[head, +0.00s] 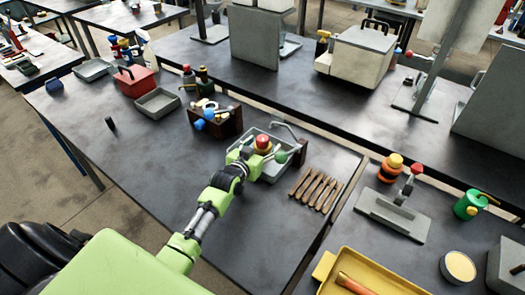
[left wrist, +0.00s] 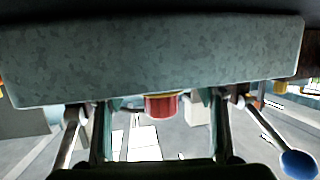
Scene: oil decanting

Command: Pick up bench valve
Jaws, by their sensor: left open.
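A red-topped round part (head: 263,143), which looks like the bench valve, shows at the grey tray (head: 272,176) in the middle of the near table. A red cylindrical part (left wrist: 162,105) shows between my fingers in the left wrist view, below a wide grey slab (left wrist: 155,55). I cannot tell whether it is the same part. My left gripper (head: 250,155) is open at the tray's left side, close to the red-topped part. It partly hides the tray. I cannot tell whether it touches anything. My right gripper is not in view.
Several brown-handled tools (head: 316,190) lie right of the tray. A brown rack (head: 216,122) stands behind left. A red box (head: 134,80) and another grey tray (head: 158,102) are farther left. A yellow tray (head: 375,265) sits at lower right. The near table's left front is mostly clear.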

